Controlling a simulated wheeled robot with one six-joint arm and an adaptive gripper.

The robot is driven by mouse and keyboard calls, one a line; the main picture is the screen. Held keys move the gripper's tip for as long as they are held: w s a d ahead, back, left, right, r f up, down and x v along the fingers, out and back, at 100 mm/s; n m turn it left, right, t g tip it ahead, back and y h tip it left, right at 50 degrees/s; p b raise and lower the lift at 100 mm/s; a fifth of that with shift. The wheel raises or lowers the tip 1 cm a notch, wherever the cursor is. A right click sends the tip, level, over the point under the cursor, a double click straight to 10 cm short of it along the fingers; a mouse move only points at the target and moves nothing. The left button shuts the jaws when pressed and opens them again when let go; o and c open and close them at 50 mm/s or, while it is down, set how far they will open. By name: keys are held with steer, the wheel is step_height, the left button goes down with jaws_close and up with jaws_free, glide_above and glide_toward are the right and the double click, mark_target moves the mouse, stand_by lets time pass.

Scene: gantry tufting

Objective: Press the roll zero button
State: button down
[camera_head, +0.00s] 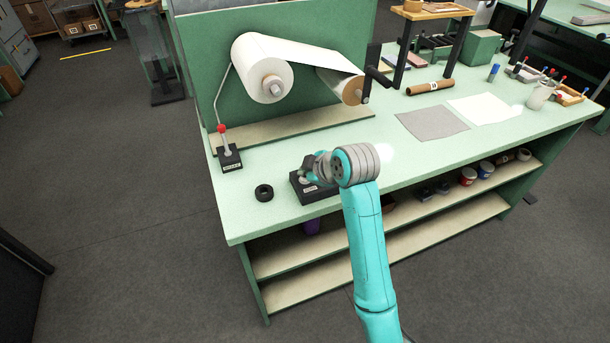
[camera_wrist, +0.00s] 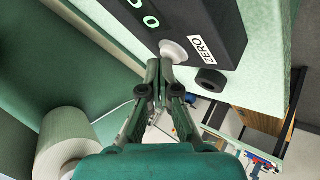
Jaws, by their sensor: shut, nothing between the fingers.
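The dark control box (camera_wrist: 222,22) fills the top of the wrist view. It carries a white label reading ZERO (camera_wrist: 201,50), a pale round button (camera_wrist: 173,50) beside that label, and lit green digits (camera_wrist: 142,12). In the head view the box (camera_head: 307,194) sits near the bench's front edge, partly hidden by my arm. My gripper (camera_wrist: 160,66) is shut and empty, its fingertips right at the button's edge; I cannot tell whether they touch it. In the head view my gripper (camera_head: 312,168) is over the box, largely hidden by my wrist.
A white roll (camera_head: 262,70) is mounted on the green back panel (camera_head: 205,50). A red-knobbed lever (camera_head: 230,158) and a black ring (camera_head: 264,192) stand left of the box. A grey sheet (camera_head: 432,123) lies to the right on the green bench (camera_head: 270,222).

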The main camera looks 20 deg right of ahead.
steer(key=shift+r, duration=0.4)
steer(key=shift+r, duration=3.05)
